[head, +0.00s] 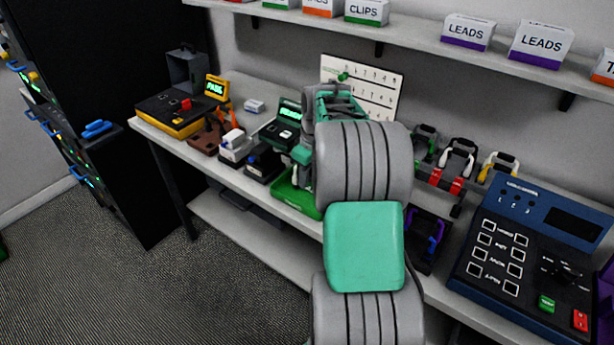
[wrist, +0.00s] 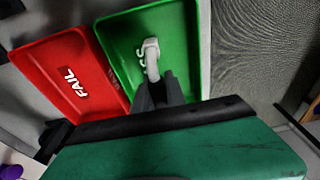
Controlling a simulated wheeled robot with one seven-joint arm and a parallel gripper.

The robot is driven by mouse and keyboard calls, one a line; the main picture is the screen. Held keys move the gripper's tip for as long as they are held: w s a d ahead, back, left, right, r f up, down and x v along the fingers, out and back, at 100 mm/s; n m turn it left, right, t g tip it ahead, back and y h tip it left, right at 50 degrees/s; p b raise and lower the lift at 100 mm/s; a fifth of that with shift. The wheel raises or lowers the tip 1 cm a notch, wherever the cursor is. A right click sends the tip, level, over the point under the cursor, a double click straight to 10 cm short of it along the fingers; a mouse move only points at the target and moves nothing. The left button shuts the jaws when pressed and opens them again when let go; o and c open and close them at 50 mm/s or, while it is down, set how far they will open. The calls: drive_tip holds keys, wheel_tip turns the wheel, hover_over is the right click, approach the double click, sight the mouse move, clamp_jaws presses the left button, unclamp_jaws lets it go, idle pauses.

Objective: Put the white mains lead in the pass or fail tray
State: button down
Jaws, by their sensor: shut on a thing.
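The wrist view shows my gripper (wrist: 160,93) shut on the white mains lead (wrist: 151,60). The lead's pale end sticks out past the fingertips, over the green tray. I cannot tell whether it touches the tray floor. The green tray (wrist: 185,50) has white lettering, partly hidden by the lead and fingers. It also shows in the head view (head: 297,195), partly behind my arm. The red tray (wrist: 50,60), marked FAIL, lies just left of the green one in the wrist view and looks empty.
A blue test console (head: 535,250) stands at the right of the bench. A yellow device reading PASS (head: 216,90) stands at the left. A shelf with boxes (head: 420,25) runs above. Small adapters (head: 236,145) crowd the bench left of my arm.

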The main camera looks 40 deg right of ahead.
drive_tip(key=c, duration=0.7)
unclamp_jaws()
drive_tip(key=shift+r+p, duration=2.95)
drive_tip(key=shift+r, duration=1.1)
drive_tip(key=shift+a, duration=0.1)
